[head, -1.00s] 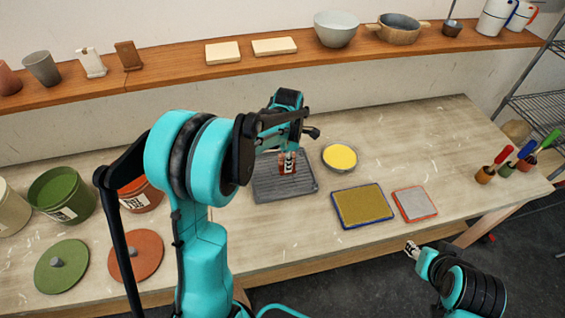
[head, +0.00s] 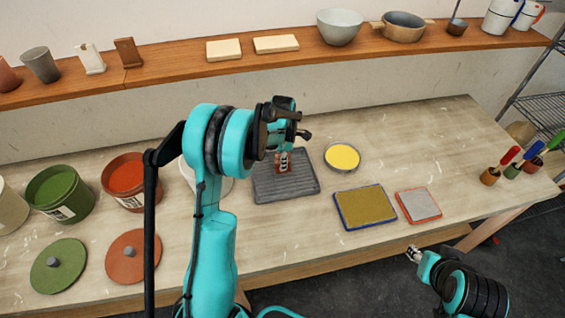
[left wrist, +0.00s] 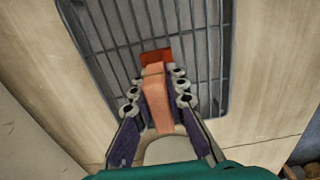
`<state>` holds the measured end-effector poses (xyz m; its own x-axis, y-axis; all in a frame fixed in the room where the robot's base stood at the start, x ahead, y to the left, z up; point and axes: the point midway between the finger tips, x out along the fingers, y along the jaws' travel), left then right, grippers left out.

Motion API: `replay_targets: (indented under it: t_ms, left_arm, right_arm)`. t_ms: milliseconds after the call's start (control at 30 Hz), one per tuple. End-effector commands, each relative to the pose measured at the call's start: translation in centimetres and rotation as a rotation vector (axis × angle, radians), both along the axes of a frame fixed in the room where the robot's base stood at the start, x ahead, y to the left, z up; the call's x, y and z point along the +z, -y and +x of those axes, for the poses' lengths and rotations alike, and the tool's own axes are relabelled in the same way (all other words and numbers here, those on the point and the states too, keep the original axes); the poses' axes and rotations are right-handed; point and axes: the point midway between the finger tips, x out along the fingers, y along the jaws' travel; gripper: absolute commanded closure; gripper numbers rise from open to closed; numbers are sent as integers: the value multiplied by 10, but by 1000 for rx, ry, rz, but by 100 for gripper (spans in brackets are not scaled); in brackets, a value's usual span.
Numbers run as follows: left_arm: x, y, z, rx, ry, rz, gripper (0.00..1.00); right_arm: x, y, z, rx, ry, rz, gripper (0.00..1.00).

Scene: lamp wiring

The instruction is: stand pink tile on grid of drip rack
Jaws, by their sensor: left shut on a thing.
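My left gripper (head: 283,154) is shut on the pink tile (left wrist: 156,90), one finger on each side. The tile is upright and salmon pink, with a redder orange end (left wrist: 156,56) away from the gripper. In the head view the tile (head: 283,167) shows only in part below the fingers. It is over the drip rack (head: 300,189), a dark grey ribbed tray; the rack's bars (left wrist: 105,45) show around it in the left wrist view. I cannot tell whether the tile touches the grid. My right gripper (head: 412,251) is empty, away from the table's front edge; its opening is too small to judge.
A yellow-filled bowl (head: 342,157), a blue-rimmed tray (head: 365,207) and a red-rimmed tray (head: 419,205) lie right of the rack. Green (head: 60,193) and orange (head: 127,182) buckets and a partly hidden white one stand left. A shelf (head: 180,75) runs behind.

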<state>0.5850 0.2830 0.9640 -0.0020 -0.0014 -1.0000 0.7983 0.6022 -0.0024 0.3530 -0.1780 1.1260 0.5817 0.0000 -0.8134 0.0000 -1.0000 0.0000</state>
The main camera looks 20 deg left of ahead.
Motion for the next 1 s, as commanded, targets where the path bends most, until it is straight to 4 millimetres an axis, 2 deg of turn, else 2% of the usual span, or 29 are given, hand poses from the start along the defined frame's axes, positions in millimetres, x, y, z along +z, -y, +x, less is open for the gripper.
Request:
replay_targets:
  t_ms: [133, 167, 200, 233, 667, 767, 1000]
  left_arm:
    - [-5, 0, 0, 0, 0, 0, 100]
    - [-4, 0, 0, 0, 0, 0, 79]
    - [-3, 0, 0, 0, 0, 0, 68]
    - [-3, 0, 0, 0, 0, 0, 66]
    - [2, 0, 0, 0, 0, 0, 66]
    - [15, 0, 0, 0, 0, 0, 66]
    - [70, 0, 0, 0, 0, 0, 66]
  right_arm:
    - [-5, 0, 0, 0, 0, 0, 60]
    - [-4, 0, 0, 0, 0, 0, 60]
    - [-3, 0, 0, 0, 0, 0, 60]
    - [-3, 0, 0, 0, 0, 0, 60]
    - [2, 0, 0, 0, 0, 0, 60]
    - [4, 0, 0, 0, 0, 0, 60]
    - [14, 0, 0, 0, 0, 0, 60]
